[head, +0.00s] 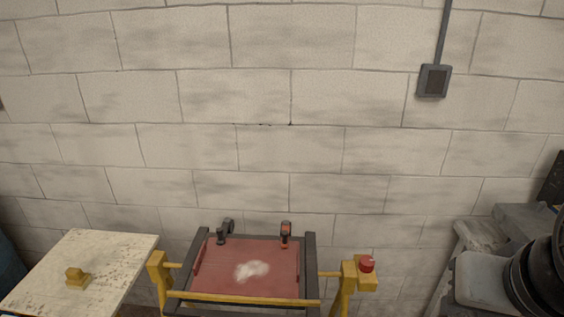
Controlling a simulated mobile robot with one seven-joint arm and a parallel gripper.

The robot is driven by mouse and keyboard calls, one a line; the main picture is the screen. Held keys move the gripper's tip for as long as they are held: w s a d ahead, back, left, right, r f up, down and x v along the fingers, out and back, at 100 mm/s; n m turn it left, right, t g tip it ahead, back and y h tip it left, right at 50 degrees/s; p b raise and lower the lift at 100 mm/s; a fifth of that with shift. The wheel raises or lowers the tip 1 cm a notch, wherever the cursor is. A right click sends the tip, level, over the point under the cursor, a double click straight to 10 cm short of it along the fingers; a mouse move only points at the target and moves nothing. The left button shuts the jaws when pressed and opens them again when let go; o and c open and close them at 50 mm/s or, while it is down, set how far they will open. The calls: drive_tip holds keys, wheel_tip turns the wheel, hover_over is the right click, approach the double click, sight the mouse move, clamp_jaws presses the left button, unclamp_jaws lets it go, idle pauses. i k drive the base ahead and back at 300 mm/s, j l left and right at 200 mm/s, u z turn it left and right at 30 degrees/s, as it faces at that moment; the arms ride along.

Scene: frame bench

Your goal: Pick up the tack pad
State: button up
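A small yellow block with a raised middle (77,278), which looks like the tack pad, sits on the worn, pale tabletop (105,252) at the lower left. Bare tabletop shows around it. A red panel (225,279) lies in a black and yellow frame (310,262) at the bottom middle, with a whitish patch (251,270) on its surface. My gripper is not in the head view.
Two clamps, one dark (225,231) and one with red (286,234), stand at the panel's far edge. A red knob (366,264) tops the frame's right post. Grey and black machinery (485,282) fills the lower right. A block wall (290,100) closes the back.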

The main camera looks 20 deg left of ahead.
sight(76, 280)
drive_tip(key=k+j+u, duration=0.6)
drive_tip(key=u, duration=1.45)
drive_tip(key=z, duration=0.25)
drive_tip(key=i+j+z, duration=0.25)
drive_tip(key=z, duration=0.2)
drive_tip(key=i+j+z, duration=0.2)
drive_tip(key=j+z, duration=0.3)
drive_tip(key=i+j+z, duration=0.15)
drive_tip(key=j, duration=0.4)
drive_tip(key=i+j+z, duration=0.15)
drive_tip(key=j, duration=0.4)
drive_tip(key=i+j, duration=0.1)
drive_tip(key=j, duration=0.65)
drive_tip(key=i+j, duration=0.1)
drive_tip(key=j, duration=0.65)
